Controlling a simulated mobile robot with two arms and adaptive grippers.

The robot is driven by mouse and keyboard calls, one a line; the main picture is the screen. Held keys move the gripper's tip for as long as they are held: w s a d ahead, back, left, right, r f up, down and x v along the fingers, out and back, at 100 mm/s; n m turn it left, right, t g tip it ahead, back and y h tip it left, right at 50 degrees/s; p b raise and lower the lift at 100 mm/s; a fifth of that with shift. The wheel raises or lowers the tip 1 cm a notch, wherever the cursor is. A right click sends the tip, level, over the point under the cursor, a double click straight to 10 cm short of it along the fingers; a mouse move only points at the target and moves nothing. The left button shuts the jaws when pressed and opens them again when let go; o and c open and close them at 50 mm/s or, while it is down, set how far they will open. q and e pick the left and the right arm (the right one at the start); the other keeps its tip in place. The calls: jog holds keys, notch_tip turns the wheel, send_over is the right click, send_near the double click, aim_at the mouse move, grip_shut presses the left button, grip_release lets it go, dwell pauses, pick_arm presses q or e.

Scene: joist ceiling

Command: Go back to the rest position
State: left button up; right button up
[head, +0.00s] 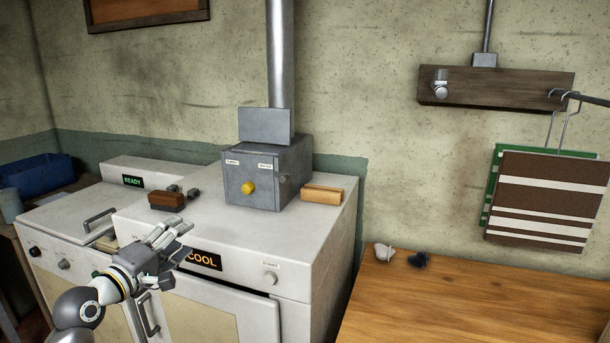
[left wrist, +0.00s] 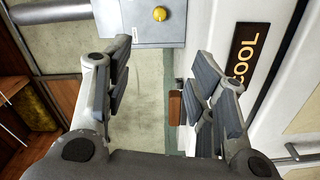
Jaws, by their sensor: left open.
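My left gripper (head: 170,236) is in front of the white machine (head: 250,235), near its front top edge and left of the "COOL" display (head: 204,260). In the left wrist view its two fingers (left wrist: 163,78) are spread apart, with nothing held between them. The display also shows in that view (left wrist: 247,55), to the right of the fingers. My right gripper is in neither view.
On the machine stand a grey box with a yellow knob (head: 248,188), a dark brown block (head: 166,201) and a light wooden block (head: 322,194). A wooden table (head: 450,300) at right bears two small items. Striped cloth (head: 545,200) hangs above it.

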pick_arm(q)
notch_tip(320, 180, down, 25)
jog(key=a+g+y, duration=0.2)
jog(key=g+y, duration=0.1)
jog(key=g, duration=0.1)
jog(key=s+f+m+g+y, duration=0.1)
jog(key=s+f+m+g, duration=0.1)
jog(key=s+f, duration=0.65)
jog(key=s+f+m+g+y, duration=0.1)
jog(key=s+f+m+g, duration=0.15)
jog(key=f, duration=1.15)
jog(key=s+d+f+m+g+y, duration=0.1)
jog(key=s+d+f+m+g, duration=0.15)
jog(key=s+f, duration=1.6)
jog(key=s+d+f+m+g, duration=0.1)
jog(key=s+f+m+g, duration=0.1)
jog(key=s, duration=1.2)
jog(key=s+d+f+m+g, duration=0.2)
jog(key=s+f, duration=0.4)
jog(key=s, duration=0.9)
jog(key=m+g, duration=0.1)
jog(key=m, duration=0.1)
jog(key=shift+s+f+m, duration=0.15)
jog(key=shift+f+m, duration=0.25)
